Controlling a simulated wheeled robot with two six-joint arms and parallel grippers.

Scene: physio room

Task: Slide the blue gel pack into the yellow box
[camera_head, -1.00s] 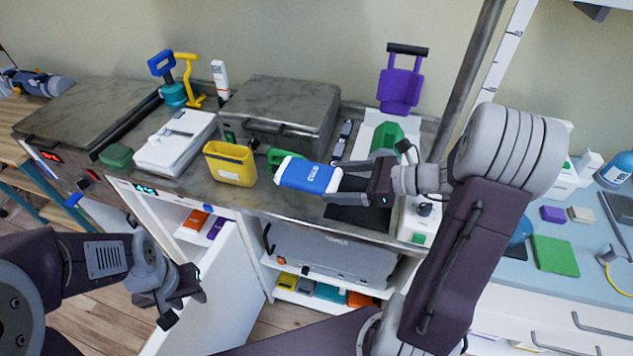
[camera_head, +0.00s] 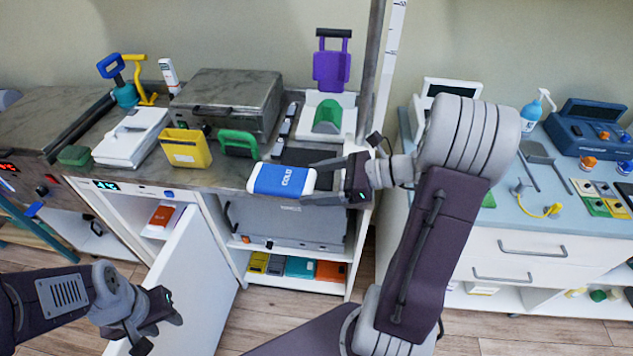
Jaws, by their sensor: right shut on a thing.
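The blue gel pack (camera_head: 275,180), with white ends and the word COLD, is held in the air by my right gripper (camera_head: 325,182), which is shut on its right end. The yellow box (camera_head: 186,149) stands upright on the counter, open at the top, to the left of and behind the pack in the picture. The pack is apart from the box. My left gripper (camera_head: 160,322) is low at the left, in front of the open cabinet door, away from both. I cannot tell whether its jaws are apart.
A green-handled thing (camera_head: 238,143) stands just right of the yellow box. A white device (camera_head: 132,136) lies to its left, and a grey metal case (camera_head: 226,103) is behind. A cabinet door (camera_head: 195,270) hangs open below. A blue-topped counter (camera_head: 500,190) is at the right.

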